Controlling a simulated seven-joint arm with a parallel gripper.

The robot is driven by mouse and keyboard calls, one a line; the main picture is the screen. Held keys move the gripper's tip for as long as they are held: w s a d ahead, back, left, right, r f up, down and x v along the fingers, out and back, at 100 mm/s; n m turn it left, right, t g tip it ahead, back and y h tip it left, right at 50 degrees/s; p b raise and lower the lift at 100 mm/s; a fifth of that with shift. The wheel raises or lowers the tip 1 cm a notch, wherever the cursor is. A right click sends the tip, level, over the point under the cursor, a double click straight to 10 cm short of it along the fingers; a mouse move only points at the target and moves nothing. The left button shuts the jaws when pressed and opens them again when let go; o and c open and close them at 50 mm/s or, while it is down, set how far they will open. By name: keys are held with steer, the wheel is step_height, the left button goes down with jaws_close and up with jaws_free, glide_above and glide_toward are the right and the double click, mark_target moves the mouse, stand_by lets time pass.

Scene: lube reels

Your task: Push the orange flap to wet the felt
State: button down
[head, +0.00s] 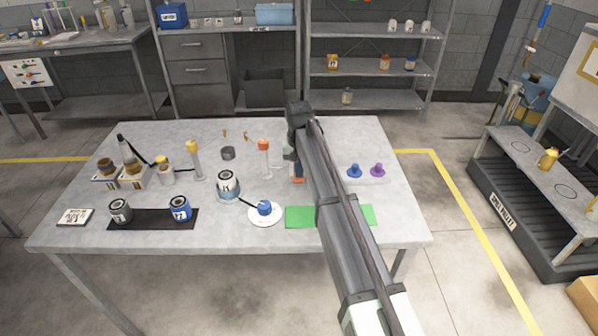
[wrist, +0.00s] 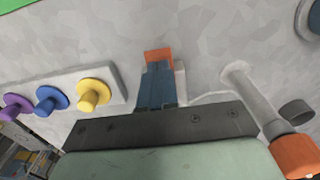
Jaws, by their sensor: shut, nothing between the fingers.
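The orange flap (wrist: 158,55) shows in the wrist view just past my fingertips, at the end of a pale block (wrist: 180,80). It also shows in the head view as a small orange patch (head: 298,180), partly hidden by my arm. My gripper (wrist: 158,68) is shut, its dark blue fingers side by side and overlapping the near part of the flap in the picture. In the head view my gripper (head: 297,166) points down over the table beside the flap. I cannot tell whether the fingertips touch the flap. I cannot make out the felt; my fingers hide part of the block.
A white post with an orange-red cap (head: 264,146) stands close on the left. A white board with yellow (wrist: 94,94), blue (head: 355,170) and purple (head: 377,170) knobs lies to the right. A green mat (head: 300,216) and a white dish (head: 264,221) are in front.

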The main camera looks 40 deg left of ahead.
stand_by(0.3)
step_height(320, 180, up, 8)
steer(key=shift+f, duration=0.25)
stand_by(0.7)
stand_by(1.4)
